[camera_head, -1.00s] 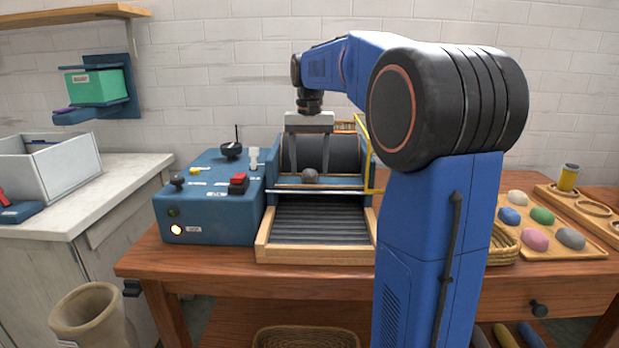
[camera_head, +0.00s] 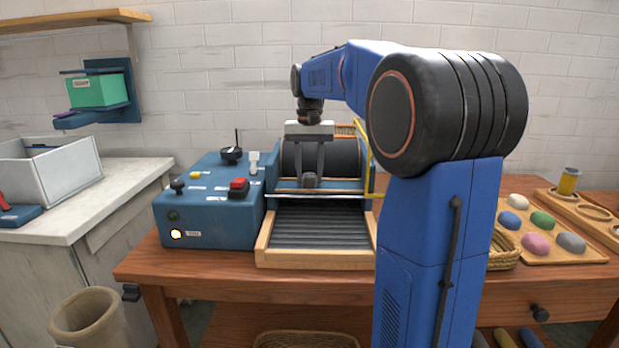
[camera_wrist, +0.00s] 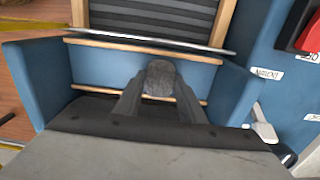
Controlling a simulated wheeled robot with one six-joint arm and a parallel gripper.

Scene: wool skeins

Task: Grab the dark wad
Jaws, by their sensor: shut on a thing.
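The dark wad (camera_wrist: 159,79) is a small grey-brown lump between the fingertips of my gripper (camera_wrist: 158,92) in the wrist view. My gripper is shut on it, with one finger on each side. In the head view, my gripper (camera_head: 310,180) points down in front of the black roller of the blue machine, and the wad (camera_head: 309,181) shows between the fingertips, partly hidden by them. A thin metal bar (camera_head: 320,194) runs just in front of and below the wad.
A ribbed feed bed (camera_head: 318,225) with wooden sides lies in front. A yellow guard frame (camera_head: 368,160) stands close on the right. The blue control box (camera_head: 207,215), with a red switch (camera_head: 238,187) and several knobs, is at the left. Coloured wool lumps (camera_head: 538,243) lie on a board at the right.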

